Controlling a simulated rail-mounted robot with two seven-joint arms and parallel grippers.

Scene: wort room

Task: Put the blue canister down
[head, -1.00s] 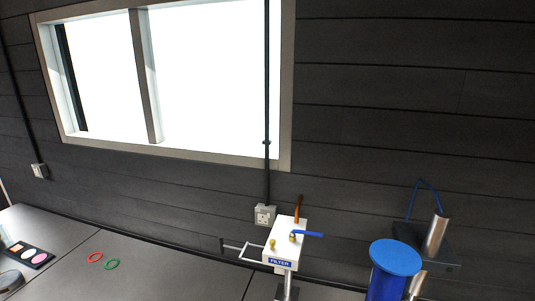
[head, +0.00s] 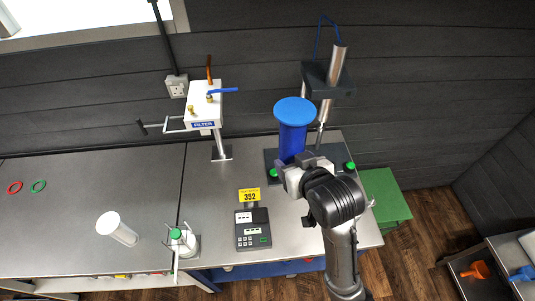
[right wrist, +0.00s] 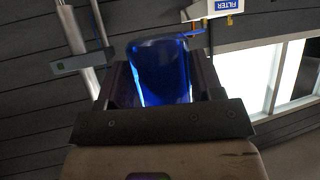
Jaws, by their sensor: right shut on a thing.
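The blue canister (head: 292,128) has a wide, lighter blue disc on top and stands upright in the head view, at the front of a dark base plate on the bench. My right gripper (head: 291,168) is shut on its lower part. In the right wrist view the dark blue canister (right wrist: 160,70) sits between the two fingers of my right gripper (right wrist: 160,88). The canister's underside is hidden by the gripper, so I cannot tell whether it touches the plate. My left gripper is not in view.
The white filter box (head: 204,106) stands to the left. A keypad device marked 352 (head: 252,229), a green-capped bottle (head: 182,240) and a white cylinder (head: 117,229) are on the bench. A green box (head: 385,198) is at right.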

